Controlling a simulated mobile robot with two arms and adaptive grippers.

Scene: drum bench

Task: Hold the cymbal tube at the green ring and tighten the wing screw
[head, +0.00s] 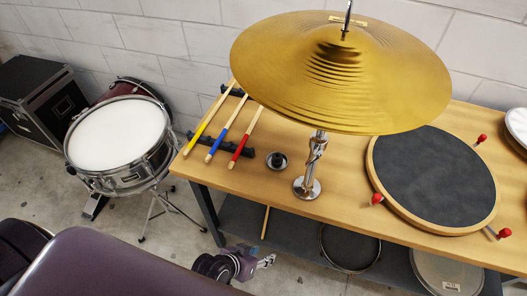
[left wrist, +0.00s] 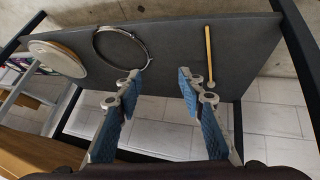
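The gold cymbal (head: 340,90) sits on top of a chrome stand on the wooden bench. Its tube (head: 315,160) rises from a round base (head: 307,188). Small metal fittings show on the tube under the cymbal, but I cannot make out a wing screw. No green ring shows; the cymbal hides the upper tube. My left gripper (head: 266,262) is low in front of the bench, well apart from the stand. In the left wrist view the left gripper (left wrist: 159,77) has its two blue-padded fingers wide apart with nothing between them. My right gripper is not in view.
Drumsticks (head: 228,130) lie on a dark rack left of the stand. A black round part (head: 277,160) stands beside the base. A practice pad (head: 432,178) lies to the right. The lower shelf holds a drum hoop (left wrist: 120,48) and a wooden stick (left wrist: 209,55). A snare drum (head: 118,135) stands left.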

